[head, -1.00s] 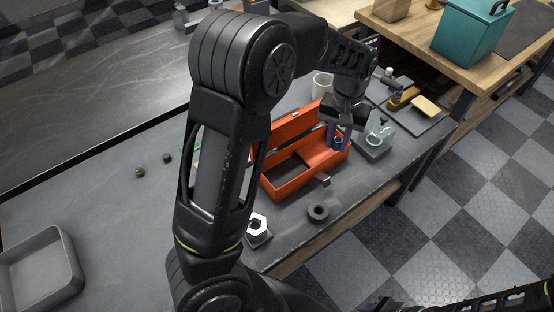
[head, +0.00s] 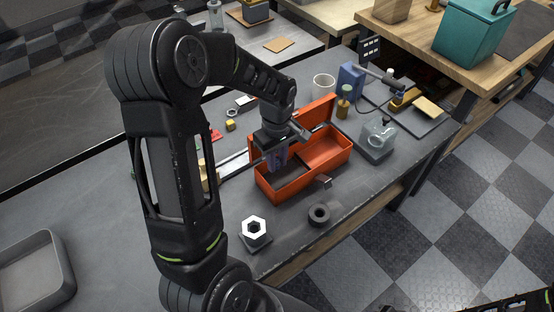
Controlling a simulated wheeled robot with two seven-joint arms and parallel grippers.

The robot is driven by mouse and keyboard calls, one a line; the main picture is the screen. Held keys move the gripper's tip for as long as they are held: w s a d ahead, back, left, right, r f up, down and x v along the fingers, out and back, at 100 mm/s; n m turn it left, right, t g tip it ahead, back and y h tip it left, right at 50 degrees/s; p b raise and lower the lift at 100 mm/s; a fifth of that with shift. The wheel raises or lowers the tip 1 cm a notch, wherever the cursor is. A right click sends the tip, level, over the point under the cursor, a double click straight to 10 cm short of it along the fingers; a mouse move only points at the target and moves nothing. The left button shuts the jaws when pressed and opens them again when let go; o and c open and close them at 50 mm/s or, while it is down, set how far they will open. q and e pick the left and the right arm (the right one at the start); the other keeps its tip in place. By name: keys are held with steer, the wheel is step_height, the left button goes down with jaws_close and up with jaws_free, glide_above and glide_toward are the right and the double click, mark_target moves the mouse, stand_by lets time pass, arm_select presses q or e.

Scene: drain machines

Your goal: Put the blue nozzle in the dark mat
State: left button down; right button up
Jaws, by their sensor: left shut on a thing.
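My left gripper (head: 277,160) points down over the left part of the open orange toolbox (head: 316,172). It is shut on the blue nozzle, which is mostly hidden between the bluish fingers and hard to tell apart from them. The dark mat (head: 286,179) lines the floor of the toolbox's left compartment, under and beside the fingertips. The right compartment has a bare orange floor. I cannot tell whether the nozzle touches the mat. My right gripper is not in view.
A white hex nut on a dark block (head: 255,231) and a dark ring (head: 319,214) lie in front of the toolbox. A grey tray (head: 36,272) sits at far left. The front-left bench is clear.

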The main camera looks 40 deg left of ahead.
mark_target(277, 184)
arm_select(q)
steer(key=shift+f+b, duration=2.5)
steer(key=shift+f, duration=1)
steer(key=shift+f+b, duration=0.4)
steer(key=shift+f, duration=0.15)
steer(key=c, duration=1.1)
jaws_free()
steer(key=shift+c, duration=0.2)
step_height(277, 184, up, 8)
steer(key=shift+w+f, duration=0.1)
steer(key=shift+p, duration=0.3)
